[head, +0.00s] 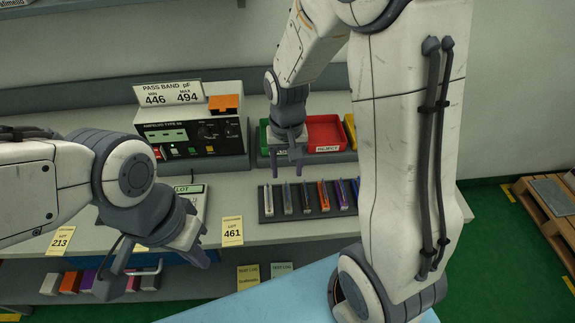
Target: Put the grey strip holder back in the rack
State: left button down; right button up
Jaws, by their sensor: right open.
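The dark rack (314,213) lies on the bench right of centre, holding a row of slim upright strip holders. Their colours include pale or grey (268,200), orange (323,196) and purple (341,195). I cannot tell for sure which one is the grey strip holder. My right gripper (285,173) points down with its fingers apart, above the rack's left part or just behind it. I see nothing between its fingers.
A tester box (195,133) under a pass band sign (168,92) stands at the back. A red reject tray (325,133) is behind the rack. Lot cards (232,231) hang at the bench's front edge. A shelf below holds coloured boxes (70,283). A pallet (548,205) is at right.

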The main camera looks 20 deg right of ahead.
jog(key=s+a+r+n, duration=0.4)
jog(key=s+a+n, duration=0.1)
jog(key=s, duration=0.4)
jog(key=s+a+r+n+y, duration=0.1)
jog(key=s+a+r+n, duration=0.3)
jog(key=s+a, duration=0.3)
jog(key=shift+s+a+r+n, duration=0.15)
jog(key=shift+s+n, duration=0.65)
jog(key=shift+s, duration=0.3)
